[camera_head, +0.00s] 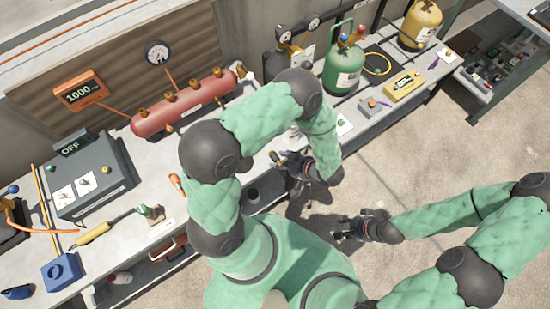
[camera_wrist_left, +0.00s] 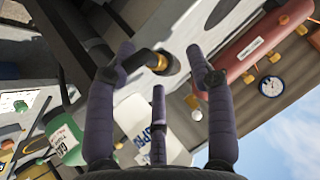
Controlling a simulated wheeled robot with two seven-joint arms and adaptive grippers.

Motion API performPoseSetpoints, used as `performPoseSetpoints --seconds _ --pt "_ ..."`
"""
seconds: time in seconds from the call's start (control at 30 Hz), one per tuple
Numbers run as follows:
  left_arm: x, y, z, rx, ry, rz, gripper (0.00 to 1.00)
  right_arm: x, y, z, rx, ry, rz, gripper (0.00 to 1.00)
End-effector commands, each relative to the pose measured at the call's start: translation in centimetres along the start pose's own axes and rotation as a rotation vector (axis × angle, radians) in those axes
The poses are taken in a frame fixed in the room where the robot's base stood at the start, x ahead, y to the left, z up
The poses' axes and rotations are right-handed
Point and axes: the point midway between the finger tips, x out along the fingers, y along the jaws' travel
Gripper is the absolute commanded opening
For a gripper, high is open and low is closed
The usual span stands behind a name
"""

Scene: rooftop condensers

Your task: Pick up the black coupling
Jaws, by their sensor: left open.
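A black piece with a brass-coloured ring, which looks like the black coupling (camera_wrist_left: 157,63), shows in the left wrist view between and beyond the fingertips. My left gripper (camera_wrist_left: 162,75) is open around that line of sight, and no finger clearly touches the piece. In the head view my left gripper (camera_head: 287,163) is over the bench's front edge, with a small dark, brass-tipped piece at its fingertips. The wrist partly hides that spot. My right gripper (camera_head: 345,229) hangs over the floor, away from the bench; its finger opening is too small to judge.
The bench carries a red manifold (camera_head: 183,103), a grey box marked OFF (camera_head: 88,175), a green cylinder (camera_head: 343,72) and a yellow meter (camera_head: 405,87). Open floor (camera_head: 430,150) lies at the right.

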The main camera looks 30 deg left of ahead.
Motion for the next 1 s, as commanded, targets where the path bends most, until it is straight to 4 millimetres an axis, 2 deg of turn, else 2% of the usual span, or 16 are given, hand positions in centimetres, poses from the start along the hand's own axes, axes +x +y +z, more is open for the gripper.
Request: performPoseSetpoints --seconds 0.1,0.3,0.37,0.5,1.0 --pt "0.62 -0.03 0.03 0.000 -0.001 -0.001 0.54 0.16 0.06 -0.01 0.000 0.000 0.000 0.40" --pt "0.59 -0.01 -0.03 0.000 0.000 0.001 0.54 0.11 0.04 -0.01 0.000 0.000 0.000 0.40" --pt "0.58 -0.01 -0.03 0.000 0.000 0.001 0.40 0.10 0.04 -0.01 0.000 0.000 0.000 0.40" --pt "0.58 -0.01 -0.01 0.000 -0.001 0.001 0.00 0.11 0.04 -0.02 0.000 0.000 0.000 0.40" --pt "0.27 -0.21 -0.25 0.001 -0.002 0.001 0.00 -0.09 -0.03 0.00 0.000 0.000 0.000 0.40"
